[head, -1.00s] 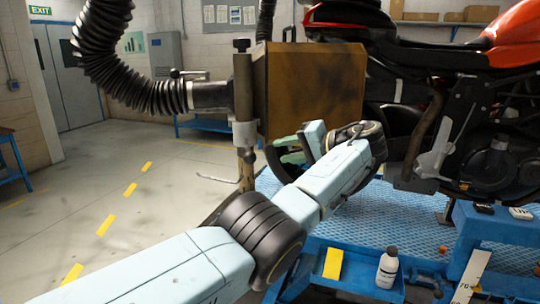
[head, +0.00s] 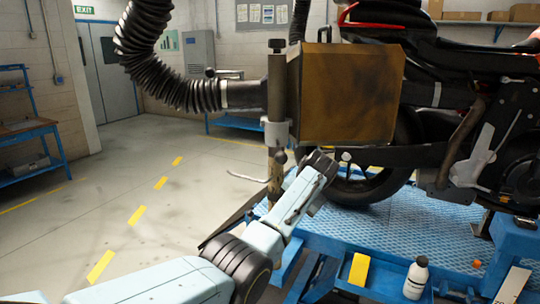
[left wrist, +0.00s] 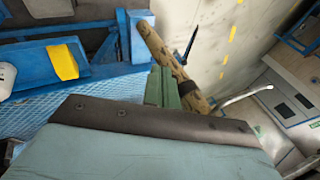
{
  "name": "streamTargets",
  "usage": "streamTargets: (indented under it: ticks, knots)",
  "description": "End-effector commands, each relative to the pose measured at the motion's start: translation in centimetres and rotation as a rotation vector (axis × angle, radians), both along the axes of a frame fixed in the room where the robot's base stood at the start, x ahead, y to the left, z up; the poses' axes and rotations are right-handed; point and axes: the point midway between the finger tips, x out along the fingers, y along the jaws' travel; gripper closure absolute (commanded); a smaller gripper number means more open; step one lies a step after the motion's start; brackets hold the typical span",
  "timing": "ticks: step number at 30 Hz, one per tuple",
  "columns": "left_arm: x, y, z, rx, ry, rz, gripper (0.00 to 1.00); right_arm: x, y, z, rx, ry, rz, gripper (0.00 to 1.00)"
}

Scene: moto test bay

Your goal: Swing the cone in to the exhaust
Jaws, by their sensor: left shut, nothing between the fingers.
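The brown, sooty box-shaped cone (head: 350,95) hangs from an upright metal post (head: 277,100), on the end of the black corrugated hose (head: 165,70). It is in front of the bike's rear wheel. The brown exhaust pipe (head: 465,150) runs down the bike's side, right of the cone and apart from it. A worn brown handle (head: 275,172) hangs below the post; it also shows in the left wrist view (left wrist: 162,50). My left gripper's green fingers (left wrist: 163,87) are shut and empty, close beside the handle; whether they touch cannot be told. The head view hides the fingertips behind my wrist.
The bike (head: 440,60) stands over a blue textured lift platform (head: 400,235). A white bottle (head: 416,278) and a yellow block (head: 359,270) are at its near edge. A bent metal lever (head: 247,179) sticks out left of the handle. Open floor lies left.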

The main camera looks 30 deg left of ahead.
Motion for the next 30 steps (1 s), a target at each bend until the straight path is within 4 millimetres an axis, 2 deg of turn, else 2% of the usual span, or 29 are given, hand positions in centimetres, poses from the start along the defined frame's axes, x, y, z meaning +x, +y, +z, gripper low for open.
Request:
streamTargets:
  ticks: [1, 5, 8, 11, 14, 18, 20, 24, 27, 30]
  knots:
    - [-0.5, 1.7, -1.8, -0.091, -0.02, -0.012, 1.0, 0.0, 0.0, 0.2, 0.0, 0.0, 0.0, 0.64]
    - [-1.5, 4.5, -4.4, -0.293, -0.108, -0.061, 1.0, 0.0, 0.0, 0.4, 0.001, 0.0, 0.0, 0.64]
    - [-2.5, 6.9, -4.8, -0.415, -0.203, -0.098, 1.0, 0.0, 0.0, 0.6, 0.001, 0.0, 0.0, 0.64]
    - [-3.8, 9.6, -4.0, -0.514, -0.325, -0.145, 1.0, 0.0, 0.0, 0.8, 0.0, 0.0, 0.0, 0.64]
    - [-5.6, 12.2, -1.7, -0.587, -0.465, -0.208, 1.0, 0.0, 0.0, 1.1, 0.0, 0.0, 0.0, 0.64]
    - [-8.7, 14.9, 3.6, -0.641, -0.664, -0.331, 1.0, 0.0, 0.0, 1.3, 0.0, 0.0, 0.0, 0.64]
    - [-10.2, 15.4, 6.4, -0.653, -0.743, -0.396, 1.0, 0.0, 0.0, 1.5, 0.0, 0.0, 0.0, 0.64]
    - [-13.8, 15.1, 12.8, -0.674, -0.89, -0.557, 1.0, 0.0, 0.0, 1.7, 0.0, 0.0, 0.0, 0.64]
    - [-15.8, 14.0, 16.3, -0.688, -0.955, -0.654, 1.0, 0.0, 0.0, 1.8, 0.0, 0.0, 0.0, 0.64]
    - [-17.1, 13.0, 18.5, -0.703, -0.991, -0.718, 1.0, 0.0, 0.0, 1.9, 0.0, 0.0, 0.0, 0.64]
